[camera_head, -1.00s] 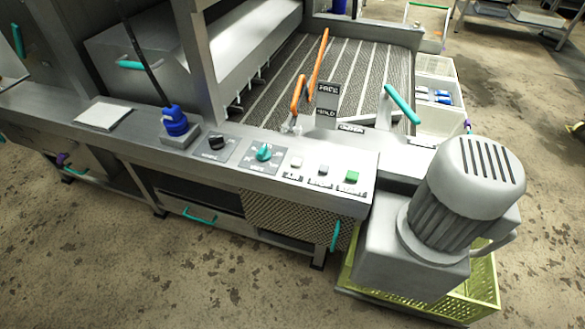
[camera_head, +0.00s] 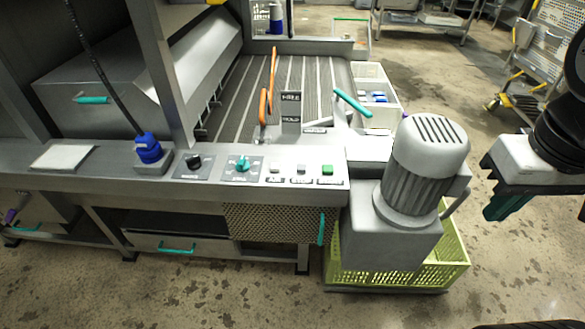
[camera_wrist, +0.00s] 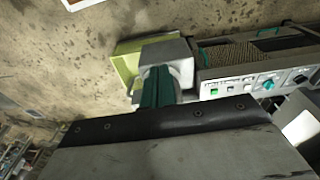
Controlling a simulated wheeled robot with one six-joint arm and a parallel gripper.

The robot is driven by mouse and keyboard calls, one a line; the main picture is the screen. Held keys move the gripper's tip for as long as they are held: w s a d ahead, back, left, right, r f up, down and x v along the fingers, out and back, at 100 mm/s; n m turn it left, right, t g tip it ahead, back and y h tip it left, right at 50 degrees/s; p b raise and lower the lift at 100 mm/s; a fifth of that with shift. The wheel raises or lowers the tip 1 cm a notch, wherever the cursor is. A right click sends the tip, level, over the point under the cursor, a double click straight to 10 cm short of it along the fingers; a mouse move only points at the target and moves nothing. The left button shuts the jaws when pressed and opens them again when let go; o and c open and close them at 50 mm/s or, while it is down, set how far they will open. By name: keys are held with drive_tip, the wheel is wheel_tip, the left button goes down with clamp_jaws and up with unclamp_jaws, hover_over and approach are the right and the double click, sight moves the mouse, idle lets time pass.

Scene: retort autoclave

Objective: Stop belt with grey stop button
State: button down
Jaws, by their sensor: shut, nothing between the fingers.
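The control panel on the machine's front ledge carries a grey button (camera_head: 301,169) in the middle of a row. A pale button (camera_head: 275,168) is to its left and a green button (camera_head: 327,169) to its right. Small labels sit below them, too small to read surely. In the wrist view the row appears reversed, with the green button (camera_wrist: 214,92) at the left and the grey button (camera_wrist: 230,88) beside it. My gripper (camera_head: 497,209) is at the right of the head view, well apart from the panel. Its teal fingers (camera_wrist: 157,86) are shut and empty in the wrist view.
A grey motor (camera_head: 428,150) stands right of the panel, between my gripper and the buttons in the head view. A yellow-green crate (camera_head: 455,255) is below it. A teal knob (camera_head: 243,164), black knob (camera_head: 194,161) and blue plug (camera_head: 148,148) are left. Orange levers (camera_head: 272,80) rise behind.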

drive_tip(key=w+a+f+n+t+h, duration=0.2)
drive_tip(key=w+n+t, duration=0.35)
drive_tip(key=w, duration=1.75)
drive_tip(key=n+y, duration=0.8)
drive_tip(key=n, duration=0.4)
hover_over(304, 169)
wheel_tip(304, 169, down, 11)
drive_tip(key=shift+f+m, duration=0.15)
drive_tip(key=shift+m, duration=0.1)
drive_tip(key=shift+f, duration=4.4)
drive_tip(key=shift+f, duration=0.15)
